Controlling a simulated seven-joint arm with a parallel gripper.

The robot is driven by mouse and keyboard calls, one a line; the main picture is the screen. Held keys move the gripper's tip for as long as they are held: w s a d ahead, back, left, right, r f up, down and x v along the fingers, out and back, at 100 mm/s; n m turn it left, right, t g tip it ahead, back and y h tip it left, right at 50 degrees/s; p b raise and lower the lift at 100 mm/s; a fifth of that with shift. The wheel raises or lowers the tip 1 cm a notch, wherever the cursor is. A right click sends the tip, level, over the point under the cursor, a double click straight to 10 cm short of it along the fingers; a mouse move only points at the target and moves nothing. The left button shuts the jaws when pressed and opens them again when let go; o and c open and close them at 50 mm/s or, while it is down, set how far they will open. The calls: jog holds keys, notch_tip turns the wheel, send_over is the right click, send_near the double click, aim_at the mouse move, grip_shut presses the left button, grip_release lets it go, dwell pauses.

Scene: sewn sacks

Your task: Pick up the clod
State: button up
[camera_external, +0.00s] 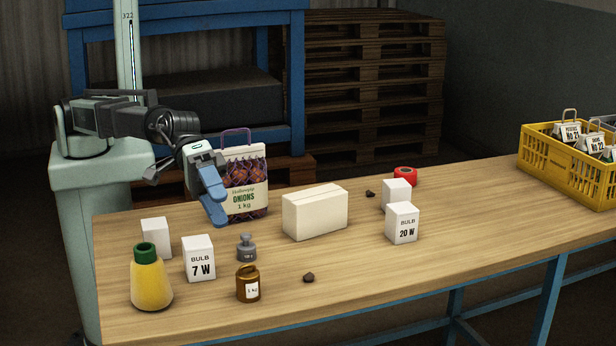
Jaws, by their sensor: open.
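Two small dark brown lumps that look like clods lie on the wooden table. One clod (309,278) is near the front edge, right of the brown weight. The other dark lump (370,194) is farther back, between the cream box and the white boxes. I cannot tell which one is the task's clod. My gripper (214,217) has blue fingers pointing down and is open. It is in front of the left side of the onion sack (246,185), left of and apart from both lumps. Whether a finger touches the sack cannot be told.
A cream box (315,212) stands mid-table. Bulb boxes (199,259) (402,223), a yellow flask (151,283), a grey weight (246,247), a brown weight (248,284) and a red ring (405,176) stand around. A yellow crate (562,165) is far right. The right-centre tabletop is clear.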

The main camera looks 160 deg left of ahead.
jog(key=s+a+f+g+y, duration=0.1)
jog(key=s+a+f+g, duration=0.1)
jog(key=s+a, duration=0.35)
jog(key=s+a+f+g, duration=0.1)
jog(key=s+a+f, duration=0.15)
jog(key=a, duration=0.55)
jog(key=m+g, duration=0.1)
jog(key=g, duration=0.6)
send_over(317, 190)
jog(key=shift+h, duration=0.3)
notch_tip(317, 190, down, 5)
jog(key=shift+s+a+f, duration=0.1)
jog(key=s+a+g+h, duration=0.2)
jog(key=s+a+g, duration=0.15)
jog(key=s, duration=1.35)
jog(key=shift+s+a+f, duration=0.1)
jog(key=shift+s+f, duration=0.05)
jog(key=shift+f, duration=2.3)
jog(key=shift+s+a+f, duration=0.1)
jog(key=shift+s+f, duration=0.1)
jog(key=shift+f, duration=2.2)
jog(key=shift+s+a+f, duration=0.1)
jog(key=shift+s+f, duration=0.05)
jog(key=shift+f, duration=2.3)
jog(key=shift+c, duration=0.3)
grip_shut()
